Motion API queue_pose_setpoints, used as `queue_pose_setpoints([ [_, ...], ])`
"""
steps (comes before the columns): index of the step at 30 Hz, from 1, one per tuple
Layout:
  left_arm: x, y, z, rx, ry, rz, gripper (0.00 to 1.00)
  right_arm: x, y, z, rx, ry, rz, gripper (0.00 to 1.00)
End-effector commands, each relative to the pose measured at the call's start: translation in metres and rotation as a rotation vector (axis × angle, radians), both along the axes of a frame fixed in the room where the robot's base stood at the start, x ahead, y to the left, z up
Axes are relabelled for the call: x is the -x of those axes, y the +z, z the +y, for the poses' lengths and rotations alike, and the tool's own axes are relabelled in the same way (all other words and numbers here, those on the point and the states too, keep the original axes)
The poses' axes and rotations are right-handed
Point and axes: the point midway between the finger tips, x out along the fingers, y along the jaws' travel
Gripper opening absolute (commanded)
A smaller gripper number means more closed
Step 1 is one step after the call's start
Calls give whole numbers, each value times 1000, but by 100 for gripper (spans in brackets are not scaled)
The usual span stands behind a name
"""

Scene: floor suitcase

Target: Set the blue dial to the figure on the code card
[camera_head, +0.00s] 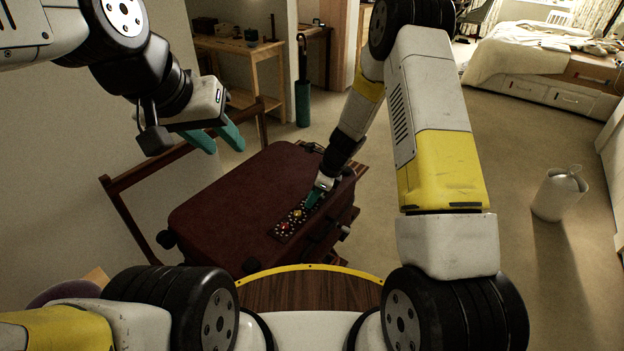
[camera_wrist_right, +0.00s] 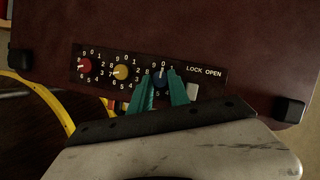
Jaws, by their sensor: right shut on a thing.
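The blue dial (camera_wrist_right: 161,77) is the rightmost of three dials on a black lock panel (camera_wrist_right: 100,79) in the right wrist view. Its pale pointer mark appears to point up near the 0; much of its number ring is hidden by my fingers. My right gripper (camera_wrist_right: 163,88) is shut on the blue dial, a teal finger on each side. In the head view, my right gripper (camera_head: 313,196) reaches down to the panel on the maroon suitcase (camera_head: 230,200). My left gripper (camera_head: 217,138) is open and empty above the suitcase's far left. I cannot make out a code card.
A red dial (camera_wrist_right: 84,66) and a yellow dial (camera_wrist_right: 121,72) sit left of the blue one. "LOCK OPEN" is printed at the panel's right. The suitcase lies on a wooden rack (camera_head: 118,190). A white bin (camera_head: 558,195) stands on clear carpet at right.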

Motion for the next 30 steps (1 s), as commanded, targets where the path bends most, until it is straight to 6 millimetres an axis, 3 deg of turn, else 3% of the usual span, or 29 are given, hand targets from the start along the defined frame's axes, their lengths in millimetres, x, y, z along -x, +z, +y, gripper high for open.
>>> queue_pose_setpoints([
  [14, 0, 0, 0, 0, 0, 0, 36, -2, 0, -1, 2, 132, 0, 0],
  [30, 0, 0, 0, 0, 0, 0, 36, -7, -1, -1, 2, 622, -1, 0],
])
